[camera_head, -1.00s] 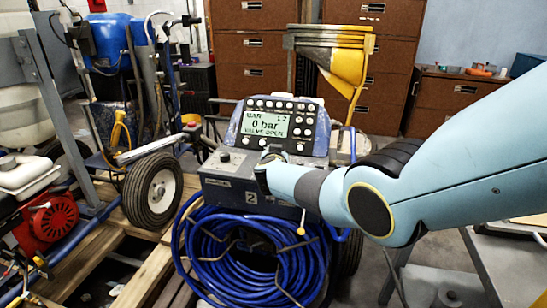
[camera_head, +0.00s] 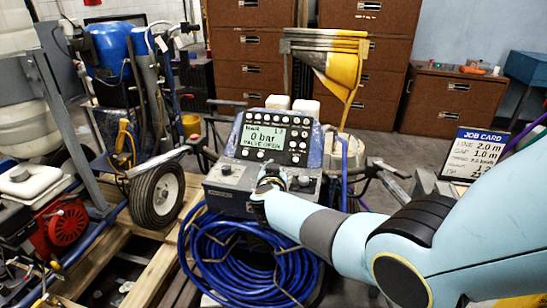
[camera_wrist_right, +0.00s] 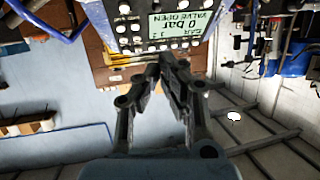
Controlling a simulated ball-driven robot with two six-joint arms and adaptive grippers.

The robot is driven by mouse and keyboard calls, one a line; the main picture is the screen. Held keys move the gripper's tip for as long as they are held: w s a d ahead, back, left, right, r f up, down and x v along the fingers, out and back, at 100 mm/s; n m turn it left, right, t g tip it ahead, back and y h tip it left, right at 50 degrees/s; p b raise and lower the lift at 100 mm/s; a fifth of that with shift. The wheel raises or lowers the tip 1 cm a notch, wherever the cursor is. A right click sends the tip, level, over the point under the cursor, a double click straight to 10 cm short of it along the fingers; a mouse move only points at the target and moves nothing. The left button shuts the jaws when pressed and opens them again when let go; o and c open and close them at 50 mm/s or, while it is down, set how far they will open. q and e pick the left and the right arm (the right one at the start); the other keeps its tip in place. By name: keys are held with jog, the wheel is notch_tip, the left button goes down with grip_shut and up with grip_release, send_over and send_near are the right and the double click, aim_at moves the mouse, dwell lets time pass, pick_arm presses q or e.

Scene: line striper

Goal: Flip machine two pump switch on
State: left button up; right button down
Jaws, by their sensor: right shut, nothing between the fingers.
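Machine two is a line striper with a tilted blue-grey control panel (camera_head: 277,118). Its lit display (camera_head: 263,138) reads "0 bar" and "VALVE OPEN". Below it is a grey box (camera_head: 226,184) with small dark knobs or switches on its top, one at the left (camera_head: 226,168). I cannot tell which is the pump switch or how it is set. My right gripper (camera_head: 268,178) is at the box's top front, partly hidden by its own wrist. In the right wrist view, its fingertips (camera_wrist_right: 172,62) are together and empty, below the inverted panel (camera_wrist_right: 140,36). Contact is unclear. My left gripper is out of view.
A coiled blue hose (camera_head: 225,250) hangs under the box. Another striper with a blue tank (camera_head: 108,47) and a red engine (camera_head: 66,222) stand left. Brown drawer cabinets (camera_head: 455,100) line the back. A job card (camera_head: 472,152) stands at the right.

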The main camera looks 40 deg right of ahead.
jog(key=shift+s+a+r+p, duration=0.55)
jog(key=shift+s+r, duration=0.1)
jog(key=shift+s, duration=0.15)
jog(key=s+a+f+n+g+y+b, duration=0.1)
jog(key=s+a+f+n+y+b, duration=0.3)
jog(key=s+f, duration=1)
jog(key=s+d+f+n+g+b, duration=0.1)
jog(key=s+f+n+b, duration=0.35)
jog(key=s+f, duration=0.95)
jog(key=s+a+f+g+y+b, duration=0.1)
jog(key=s+f+g+b, duration=0.1)
jog(key=s+f, duration=0.4)
jog(key=s+a+f+g+y+b, duration=0.1)
jog(key=s+f+g, duration=0.3)
jog(key=s, duration=0.9)
jog(key=s+a+f+g+y+b, duration=0.2)
jog(key=s+f, duration=0.7)
jog(key=s, duration=0.1)
jog(key=shift+a+g+b, duration=0.15)
jog(key=shift+g+b, duration=0.15)
jog(key=shift+g, duration=0.1)
